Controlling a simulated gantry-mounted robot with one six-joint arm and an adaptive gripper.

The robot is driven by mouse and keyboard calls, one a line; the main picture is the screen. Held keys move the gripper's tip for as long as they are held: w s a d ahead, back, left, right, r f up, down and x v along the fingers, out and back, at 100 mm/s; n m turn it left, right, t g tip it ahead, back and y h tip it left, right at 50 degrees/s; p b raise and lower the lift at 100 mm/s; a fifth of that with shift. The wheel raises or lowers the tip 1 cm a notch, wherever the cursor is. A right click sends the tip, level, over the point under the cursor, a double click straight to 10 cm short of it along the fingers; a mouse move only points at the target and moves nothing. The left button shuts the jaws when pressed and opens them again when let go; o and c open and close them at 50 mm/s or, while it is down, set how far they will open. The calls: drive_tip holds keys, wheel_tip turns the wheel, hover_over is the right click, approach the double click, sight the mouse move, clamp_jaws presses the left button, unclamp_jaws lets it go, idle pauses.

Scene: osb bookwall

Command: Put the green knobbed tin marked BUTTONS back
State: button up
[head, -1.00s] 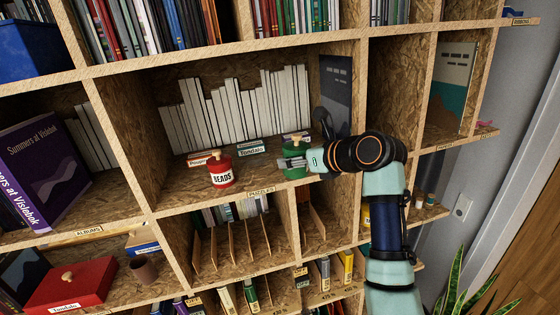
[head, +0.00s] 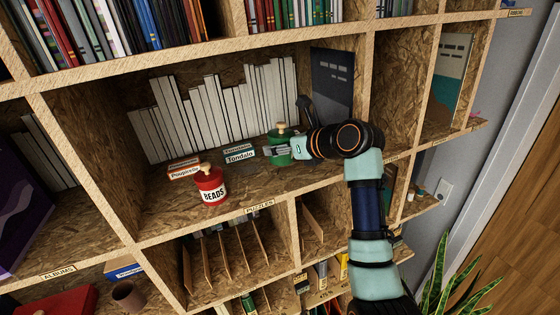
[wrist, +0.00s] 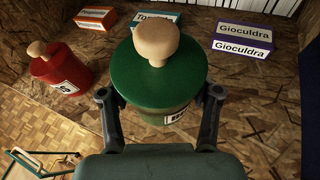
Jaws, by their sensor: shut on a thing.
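The green tin (head: 280,152) has a pale wooden knob on its lid and is in the wide shelf bay, right of the red BEADS tin (head: 208,188). My gripper (head: 277,151) comes in from the right and is shut on it. In the wrist view the green tin (wrist: 150,85) sits upright between the two fingers of my gripper (wrist: 159,100), one on each side. Its white label is mostly hidden below the lid. I cannot tell whether its base touches the shelf board. The red tin (wrist: 58,70) stands apart to the left.
Small boxes stand behind the tins: an orange one (head: 184,167), a teal one (head: 240,153) and a purple one (wrist: 243,38). White books (head: 215,110) line the back. A dark grey book (head: 332,80) stands at the right. Clear shelf board lies between the red tin and my gripper.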

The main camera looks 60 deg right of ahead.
sight(289, 160)
drive_tip(key=shift+f+p, duration=0.4)
drive_tip(key=shift+f, duration=1.6)
drive_tip(key=shift+f, duration=0.4)
drive_tip(key=o, duration=1.4)
drive_tip(key=shift+s+r, duration=0.15)
drive_tip(key=shift+r, duration=0.25)
drive_tip(key=b+v, duration=0.3)
drive_tip(key=v, duration=0.8)
drive_tip(key=shift+s+a+r+b, duration=0.1)
drive_tip(key=shift+s+b, duration=0.2)
